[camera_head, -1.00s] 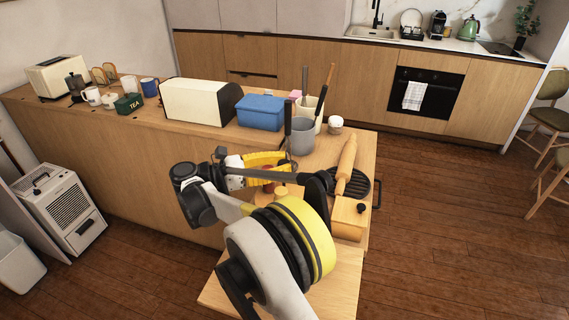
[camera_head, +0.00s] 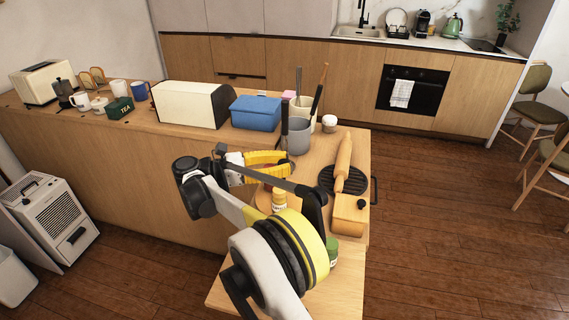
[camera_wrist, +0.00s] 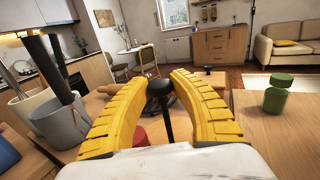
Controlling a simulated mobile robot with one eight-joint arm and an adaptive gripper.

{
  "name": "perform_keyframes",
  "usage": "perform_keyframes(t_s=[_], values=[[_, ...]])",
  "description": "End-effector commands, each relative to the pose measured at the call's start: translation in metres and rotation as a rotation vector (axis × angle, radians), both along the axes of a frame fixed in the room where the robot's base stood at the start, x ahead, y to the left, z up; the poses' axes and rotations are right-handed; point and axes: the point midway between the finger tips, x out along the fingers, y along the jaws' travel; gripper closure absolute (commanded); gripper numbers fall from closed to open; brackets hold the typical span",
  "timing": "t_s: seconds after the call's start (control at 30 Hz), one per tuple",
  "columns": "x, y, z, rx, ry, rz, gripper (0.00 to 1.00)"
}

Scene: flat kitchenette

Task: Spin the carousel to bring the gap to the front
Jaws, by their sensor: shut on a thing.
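The carousel (camera_head: 262,199) is a round wooden turntable on the counter, mostly hidden behind my arm in the head view. A yellow-labelled jar (camera_head: 279,200) stands on it, with a red item partly showing beside it. In the wrist view a red piece (camera_wrist: 139,136) shows below my fingers. My gripper (camera_head: 284,166) is over the carousel, its yellow fingers shut on a black knob (camera_wrist: 159,87) on a dark post. A green jar (camera_head: 332,249) shows beside my arm; it also stands at the right in the wrist view (camera_wrist: 278,93). I cannot tell where the gap is.
A grey utensil crock (camera_head: 299,137), a blue bin (camera_head: 256,113) and a bread box (camera_head: 191,104) stand behind the carousel. A rolling pin (camera_head: 343,163) and a wooden box (camera_head: 348,214) lie close on the right. Bare counter (camera_head: 345,282) shows at the front.

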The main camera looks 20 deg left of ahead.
Motion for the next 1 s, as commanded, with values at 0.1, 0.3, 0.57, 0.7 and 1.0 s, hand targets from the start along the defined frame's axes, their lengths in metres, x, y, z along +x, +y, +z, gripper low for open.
perform_keyframes(t_s=[0.1, 0.3, 0.57, 0.7, 1.0], values=[[-0.001, -0.001, -0.004, 0.004, 0.006, -0.004, 0.61], [0.000, -0.001, -0.003, 0.002, 0.004, -0.002, 0.49], [0.000, 0.000, 0.008, 0.001, 0.002, -0.001, 0.49], [0.000, -0.001, 0.033, 0.001, 0.002, -0.001, 0.49], [0.000, -0.001, 0.087, 0.002, 0.003, -0.001, 0.49]])
